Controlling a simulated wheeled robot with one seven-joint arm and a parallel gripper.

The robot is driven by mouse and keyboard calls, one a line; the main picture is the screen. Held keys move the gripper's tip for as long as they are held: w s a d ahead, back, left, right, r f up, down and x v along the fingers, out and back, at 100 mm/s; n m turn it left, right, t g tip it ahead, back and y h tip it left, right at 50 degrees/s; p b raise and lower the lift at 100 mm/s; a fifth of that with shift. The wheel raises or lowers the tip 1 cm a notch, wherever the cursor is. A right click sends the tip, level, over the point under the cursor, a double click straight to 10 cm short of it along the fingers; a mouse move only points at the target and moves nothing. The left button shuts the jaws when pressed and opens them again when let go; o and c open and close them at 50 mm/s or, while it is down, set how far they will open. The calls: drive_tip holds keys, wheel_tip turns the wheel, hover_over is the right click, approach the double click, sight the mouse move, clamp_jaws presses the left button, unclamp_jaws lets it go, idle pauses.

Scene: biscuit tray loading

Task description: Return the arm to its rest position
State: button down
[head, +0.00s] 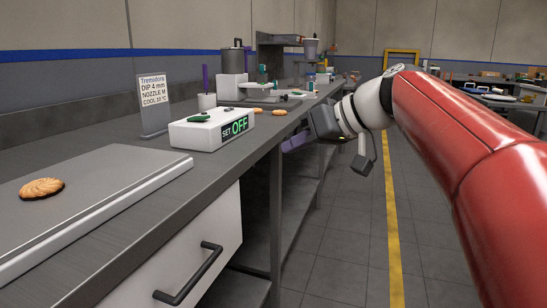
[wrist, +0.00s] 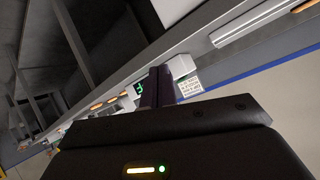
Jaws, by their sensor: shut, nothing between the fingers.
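My gripper (head: 297,141) is at the end of my red and white arm, beside the front edge of the workbench in the head view. It is partly turned away there. In the wrist view my gripper (wrist: 157,85) shows dark fingers closed together with nothing between them. The fingers stand out in front of the bench edge, and no object hangs from them.
A biscuit (head: 41,188) lies on a grey tray (head: 120,172) on the bench. A white box reading "SET OFF" (head: 205,135) and a sign (head: 153,100) stand behind. A drawer handle (head: 190,277) sticks out below. The aisle floor (head: 345,255) is clear.

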drive_tip(key=s+d+f+m+h, duration=0.4)
drive_tip(key=s+d+f+h, duration=0.1)
drive_tip(key=s+f, duration=0.6)
drive_tip(key=s+d+f+m+h, duration=0.3)
drive_tip(key=s+d+f, duration=0.3)
drive_tip(key=s+f, duration=0.6)
wheel_tip(320, 180, down, 4)
drive_tip(key=shift+r+m+g+h, duration=0.2)
drive_tip(key=shift+m+g+h, duration=0.2)
drive_tip(key=shift+h, duration=0.5)
drive_tip(key=shift+d, duration=0.1)
